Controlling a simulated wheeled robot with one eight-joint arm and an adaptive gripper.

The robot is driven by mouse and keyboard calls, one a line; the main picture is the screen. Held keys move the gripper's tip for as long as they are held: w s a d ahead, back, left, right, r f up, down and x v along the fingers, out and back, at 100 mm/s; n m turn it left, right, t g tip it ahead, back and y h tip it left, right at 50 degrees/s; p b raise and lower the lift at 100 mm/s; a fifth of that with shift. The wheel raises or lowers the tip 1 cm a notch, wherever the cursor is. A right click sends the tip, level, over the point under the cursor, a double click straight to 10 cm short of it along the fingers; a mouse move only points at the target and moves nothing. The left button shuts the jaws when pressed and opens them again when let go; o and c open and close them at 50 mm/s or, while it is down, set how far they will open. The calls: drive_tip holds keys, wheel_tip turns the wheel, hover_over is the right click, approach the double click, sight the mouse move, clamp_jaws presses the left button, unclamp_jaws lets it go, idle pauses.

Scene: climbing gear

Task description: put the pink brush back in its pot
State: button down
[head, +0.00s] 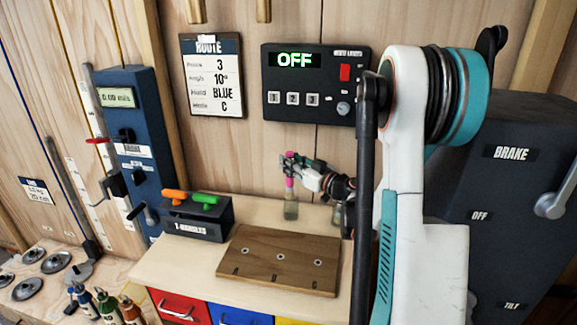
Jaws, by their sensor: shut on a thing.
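The pink brush (290,184) is upright at the back of the wooden bench top. My gripper (289,164) is shut on its upper end. A small greenish glass pot (291,210) stands directly below the brush. The brush's lower end meets the pot's mouth in the head view; I cannot tell how far it reaches inside. A second similar pot (337,216) stands to the right, partly hidden behind my arm.
A dark T-handles holder (198,220) with orange and green handles stands left. A control panel reading OFF (300,82) hangs on the wall behind. Bare bench top lies between the holder and pot.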

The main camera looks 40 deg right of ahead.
sight(292, 184)
drive_tip(key=shift+w+d+f+b, duration=0.25)
drive_tip(key=shift+f+b, duration=0.7)
drive_tip(key=shift+f, duration=0.6)
drive_tip(key=shift+w+d+f+b, duration=0.25)
drive_tip(key=shift+f+b, duration=0.75)
drive_tip(key=shift+f, duration=0.6)
drive_tip(key=shift+w+d+f+b, duration=0.25)
drive_tip(key=shift+f+b, duration=0.7)
drive_tip(key=shift+f, duration=0.6)
drive_tip(key=c, duration=1.4)
unclamp_jaws()
drive_tip(key=shift+o, duration=0.2)
drive_tip(key=shift+s, duration=0.1)
drive_tip(key=s+d, duration=0.1)
drive_tip(key=s, duration=0.6)
drive_tip(key=shift+s, duration=0.15)
